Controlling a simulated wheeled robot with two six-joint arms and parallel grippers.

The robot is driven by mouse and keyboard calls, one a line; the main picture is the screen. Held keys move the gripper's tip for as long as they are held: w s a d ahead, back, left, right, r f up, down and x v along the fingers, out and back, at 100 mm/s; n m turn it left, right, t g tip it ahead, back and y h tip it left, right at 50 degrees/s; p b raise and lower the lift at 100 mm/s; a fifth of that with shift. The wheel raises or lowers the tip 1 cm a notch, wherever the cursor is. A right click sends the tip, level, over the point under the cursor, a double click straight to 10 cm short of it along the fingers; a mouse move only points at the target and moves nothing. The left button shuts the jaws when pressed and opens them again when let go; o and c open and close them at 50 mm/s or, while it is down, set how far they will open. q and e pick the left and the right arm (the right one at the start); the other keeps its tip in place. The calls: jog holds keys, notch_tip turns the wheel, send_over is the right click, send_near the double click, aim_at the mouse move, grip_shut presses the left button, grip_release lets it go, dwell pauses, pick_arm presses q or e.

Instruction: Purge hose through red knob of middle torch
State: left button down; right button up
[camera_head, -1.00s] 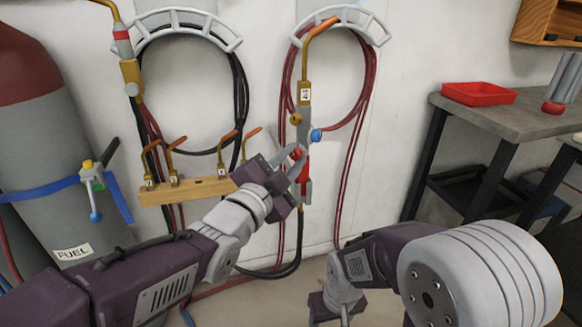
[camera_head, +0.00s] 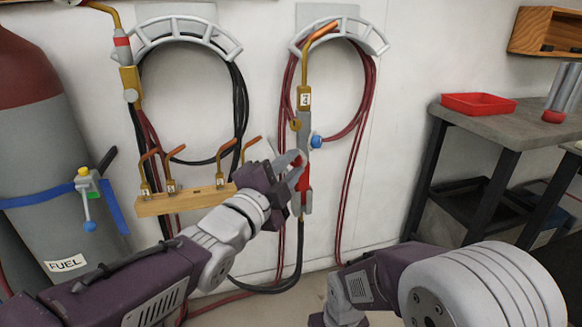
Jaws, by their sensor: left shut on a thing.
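The middle torch (camera_head: 304,118) hangs upright on the wall below the right hose hook, with a copper tip, brass neck, grey body and small number label. It has a blue knob (camera_head: 316,141) on its right side and a red knob (camera_head: 301,157) lower down. My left gripper (camera_head: 291,163) is at the red knob and shut on it; the fingers partly hide the knob. A red part of the torch (camera_head: 303,180) shows just below the fingers. My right gripper (camera_head: 328,319) is low at the bottom edge, mostly cut off, and its fingers are hidden.
Another torch (camera_head: 127,75) hangs at the left. A wooden block (camera_head: 185,202) with several copper tips is left of my gripper. A fuel cylinder (camera_head: 45,140) stands far left. Coiled hoses (camera_head: 356,150) hang on the wall. A bench (camera_head: 480,122) with a red tray (camera_head: 478,104) is at right.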

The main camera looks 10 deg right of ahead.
pick_arm(q)
jog(key=c, duration=1.2)
grip_release()
jog(key=shift+a, duration=0.1)
jog(key=p+v, duration=0.5)
jog(key=v, duration=0.4)
